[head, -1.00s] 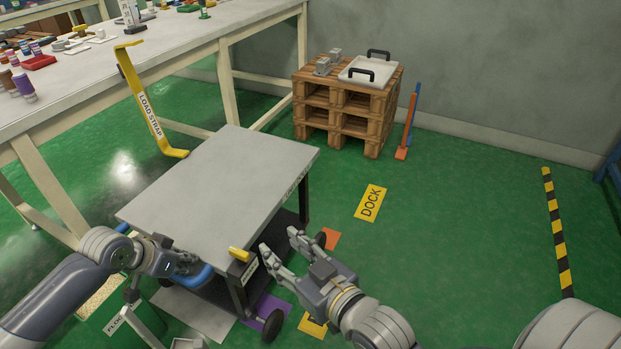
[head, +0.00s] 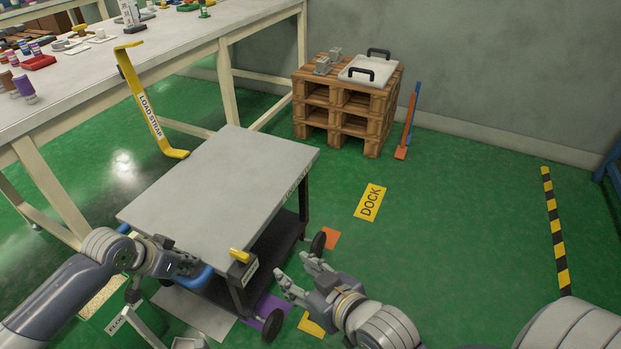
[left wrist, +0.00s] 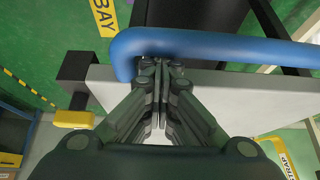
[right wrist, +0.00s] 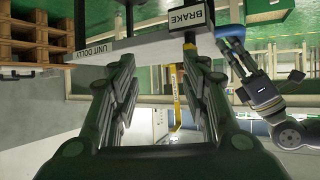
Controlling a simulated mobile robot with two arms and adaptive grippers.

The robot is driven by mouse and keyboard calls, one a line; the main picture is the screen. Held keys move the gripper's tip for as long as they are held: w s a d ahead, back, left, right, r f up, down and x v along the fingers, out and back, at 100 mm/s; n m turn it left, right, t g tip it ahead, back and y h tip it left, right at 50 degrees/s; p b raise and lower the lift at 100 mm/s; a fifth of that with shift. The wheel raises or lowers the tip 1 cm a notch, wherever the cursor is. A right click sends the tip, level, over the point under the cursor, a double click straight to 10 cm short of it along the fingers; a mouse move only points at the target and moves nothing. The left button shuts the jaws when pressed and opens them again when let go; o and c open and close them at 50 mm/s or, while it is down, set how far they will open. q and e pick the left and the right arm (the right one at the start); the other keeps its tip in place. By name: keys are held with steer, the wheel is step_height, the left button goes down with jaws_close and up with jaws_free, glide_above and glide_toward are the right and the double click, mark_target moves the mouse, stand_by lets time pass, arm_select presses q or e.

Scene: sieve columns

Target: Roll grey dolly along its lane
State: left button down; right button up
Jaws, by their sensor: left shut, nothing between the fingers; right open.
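The grey dolly (head: 222,182) stands on the green floor with black wheels. Its blue handle (head: 195,281) is at the near left end and crosses the left wrist view (left wrist: 215,46). My left gripper (head: 190,270) is at the handle. Its fingers are closed together against or under the bar, with nothing between them (left wrist: 160,66); exact contact is hard to tell. A brake box (right wrist: 190,16) with a yellow lever (head: 239,255) sits on the dolly's near corner. My right gripper (head: 295,269) is open and empty, right of that corner and apart from it.
A yellow DOCK sign (head: 369,202) lies on the floor right of the dolly. A wooden pallet stack (head: 345,107) stands at the back. Open floor extends right to a striped line (head: 556,235).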

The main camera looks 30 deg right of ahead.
arm_select(q)
steer(key=shift+s+a+f+p, duration=0.35)
steer(key=shift+a+f+p, duration=0.15)
steer(key=shift+a+f, duration=0.1)
steer(key=shift+r+p, duration=0.45)
steer(key=shift+p, duration=0.05)
arm_select(e)
steer(key=shift+s+d+f+g+h+p, duration=0.7)
steer(key=shift+s+d+f+g, duration=0.85)
steer(key=shift+s, duration=1.95)
steer(key=shift+s+d+f+g+h+p, duration=0.4)
steer(key=shift+s+d+f+g+p, duration=0.45)
steer(key=shift+s+f+g, duration=1.55)
arm_select(q)
step_height(320, 180, up, 8)
steer(key=p, duration=0.5)
steer(key=shift+w+d, duration=0.2)
steer(key=shift+d, duration=0.15)
arm_select(e)
step_height(320, 180, down, 17)
steer(key=s+g, duration=0.2)
steer(key=shift+s+r, duration=0.2)
steer(key=shift+s, duration=0.15)
steer(key=shift+a, duration=0.1)
